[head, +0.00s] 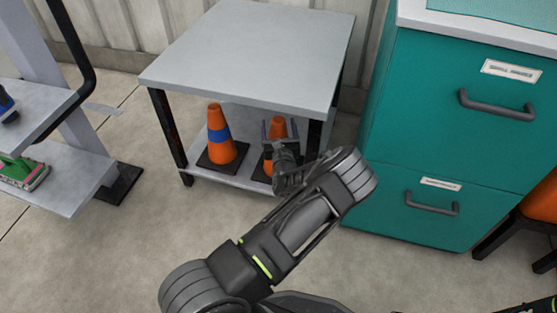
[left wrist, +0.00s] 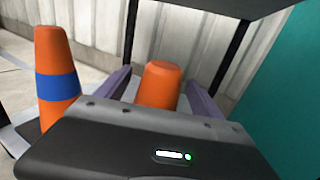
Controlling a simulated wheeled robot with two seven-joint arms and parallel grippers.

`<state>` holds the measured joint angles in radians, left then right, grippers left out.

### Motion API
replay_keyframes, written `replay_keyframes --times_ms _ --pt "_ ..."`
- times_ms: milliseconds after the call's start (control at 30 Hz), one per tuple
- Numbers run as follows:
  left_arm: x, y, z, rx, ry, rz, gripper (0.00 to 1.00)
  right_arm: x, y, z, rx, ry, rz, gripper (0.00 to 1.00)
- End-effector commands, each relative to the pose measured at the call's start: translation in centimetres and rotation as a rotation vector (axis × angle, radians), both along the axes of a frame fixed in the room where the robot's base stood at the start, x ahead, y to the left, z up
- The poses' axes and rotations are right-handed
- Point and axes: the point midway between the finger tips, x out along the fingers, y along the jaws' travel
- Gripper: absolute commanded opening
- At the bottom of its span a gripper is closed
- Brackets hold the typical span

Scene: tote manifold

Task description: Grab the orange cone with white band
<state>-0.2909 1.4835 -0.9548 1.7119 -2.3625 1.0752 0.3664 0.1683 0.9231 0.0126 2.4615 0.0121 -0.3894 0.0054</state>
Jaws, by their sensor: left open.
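An orange cone (head: 278,127) stands on the lower shelf of the grey table, at the right; my left gripper (head: 281,132) partly covers it. In the left wrist view the cone's top (left wrist: 160,82) shows between the two open fingers, with the gripper body hiding its lower part. No white band is visible on the part that shows. My left gripper is open, its fingers on either side of the cone; I cannot tell whether they touch it. My right gripper is not in view.
A second orange cone with a blue band (head: 219,135) stands to the left on the same shelf (head: 222,178). The grey tabletop (head: 250,50) is above, with dark legs around. A teal drawer cabinet (head: 440,140) stands close at the right.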

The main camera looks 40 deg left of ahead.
Motion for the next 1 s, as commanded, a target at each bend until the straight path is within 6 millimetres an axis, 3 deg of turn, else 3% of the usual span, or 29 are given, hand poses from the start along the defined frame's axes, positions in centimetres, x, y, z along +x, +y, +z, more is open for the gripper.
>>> replay_keyframes --times_ms 67,1000 --pt "-0.01 -0.01 -0.01 0.0 0.0 0.0 0.77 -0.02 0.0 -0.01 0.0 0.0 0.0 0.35" --pt "-0.02 0.01 -0.02 0.0 0.0 0.0 0.0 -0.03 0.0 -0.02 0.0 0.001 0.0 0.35"
